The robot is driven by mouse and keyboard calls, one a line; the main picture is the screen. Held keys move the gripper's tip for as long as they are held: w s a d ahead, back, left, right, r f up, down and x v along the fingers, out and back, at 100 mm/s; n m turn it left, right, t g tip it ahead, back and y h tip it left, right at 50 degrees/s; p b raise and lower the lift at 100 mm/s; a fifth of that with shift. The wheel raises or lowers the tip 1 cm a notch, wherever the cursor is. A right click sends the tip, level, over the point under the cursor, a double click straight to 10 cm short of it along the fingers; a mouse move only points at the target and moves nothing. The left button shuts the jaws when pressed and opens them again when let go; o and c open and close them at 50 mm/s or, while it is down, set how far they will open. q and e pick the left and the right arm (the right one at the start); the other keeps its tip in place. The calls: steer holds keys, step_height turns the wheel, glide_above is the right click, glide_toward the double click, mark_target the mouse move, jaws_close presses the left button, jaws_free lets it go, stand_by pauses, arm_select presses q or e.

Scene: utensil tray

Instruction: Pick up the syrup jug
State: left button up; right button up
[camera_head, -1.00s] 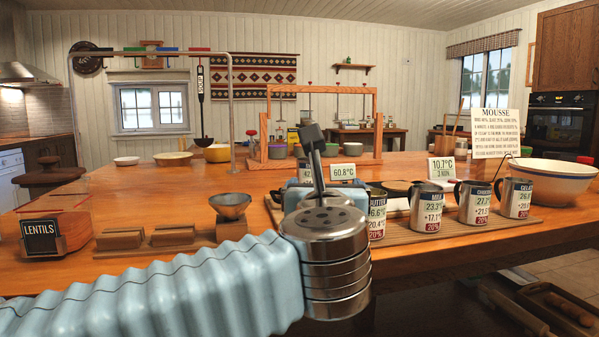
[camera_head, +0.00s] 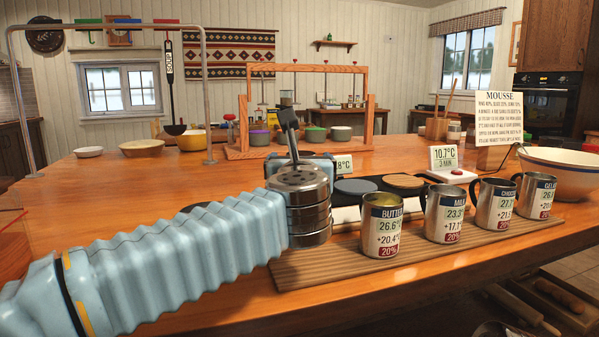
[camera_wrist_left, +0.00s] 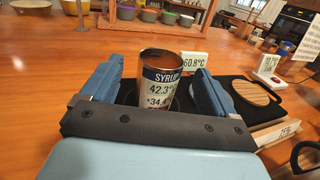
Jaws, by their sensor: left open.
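The syrup jug (camera_wrist_left: 160,88) is a metal can with a white and dark label reading "SYRUP" and 42.3°C. In the left wrist view it stands upright between the two blue fingers of my left gripper (camera_wrist_left: 158,78). The gripper is open, with a finger on each side of the jug; I cannot tell whether either finger touches it. In the head view my left wrist (camera_head: 300,200) hides the jug. My right gripper is not in view.
Labelled metal mugs, butter (camera_head: 381,225), milk (camera_head: 444,214) and others, stand in a row on a ribbed wooden board (camera_head: 330,268). Behind are a 10.7°C display (camera_head: 444,158), a mousse sign (camera_head: 502,118) and a bowl (camera_head: 558,172). The table's left middle is clear.

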arm_select(q)
steer(key=w, duration=0.1)
steer(key=w+p, duration=0.1)
steer(key=w, duration=0.3)
steer(key=shift+w+f, duration=0.1)
steer(key=shift+f, duration=0.15)
steer(key=c, duration=1.3)
